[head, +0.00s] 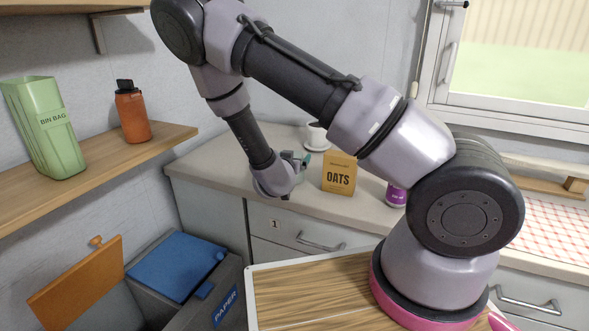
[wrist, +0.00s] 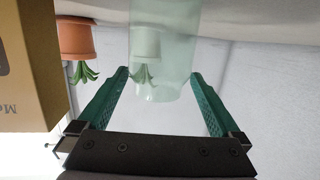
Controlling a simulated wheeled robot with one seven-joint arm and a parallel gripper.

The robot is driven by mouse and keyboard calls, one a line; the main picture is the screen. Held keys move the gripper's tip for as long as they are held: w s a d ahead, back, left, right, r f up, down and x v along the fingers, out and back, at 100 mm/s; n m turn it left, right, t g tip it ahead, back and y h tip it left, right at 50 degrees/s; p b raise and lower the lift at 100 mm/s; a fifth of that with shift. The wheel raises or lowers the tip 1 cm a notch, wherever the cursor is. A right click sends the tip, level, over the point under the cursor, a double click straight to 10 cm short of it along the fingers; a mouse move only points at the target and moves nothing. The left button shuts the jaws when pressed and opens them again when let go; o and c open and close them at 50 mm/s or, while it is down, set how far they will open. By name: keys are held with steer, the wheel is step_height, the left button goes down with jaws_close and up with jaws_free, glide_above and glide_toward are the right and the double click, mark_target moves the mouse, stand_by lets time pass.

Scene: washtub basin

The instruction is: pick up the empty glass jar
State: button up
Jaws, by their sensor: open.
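The empty glass jar (wrist: 165,50) is clear, pale green and see-through. In the wrist view it stands out ahead at the top middle, with its near end reaching between my gripper's fingertips. My gripper (wrist: 158,76) is open, with one green finger on each side of the jar and visible gaps to both. In the head view my gripper (head: 297,161) is low over the counter, left of the oats box, and hides most of the jar.
The oats box (head: 339,175) stands close beside my gripper; its brown side (wrist: 28,70) fills the wrist view's left. A potted plant (wrist: 76,42) is behind. A white cup (head: 317,135) and purple can (head: 396,194) are also on the counter (head: 225,160).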

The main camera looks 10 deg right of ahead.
steer(key=x, duration=0.3)
steer(key=shift+w+d+f, duration=0.1)
steer(key=shift+d, duration=0.05)
steer(key=shift+c, duration=0.3)
steer(key=c, duration=1.4)
steer(key=shift+c, duration=0.2)
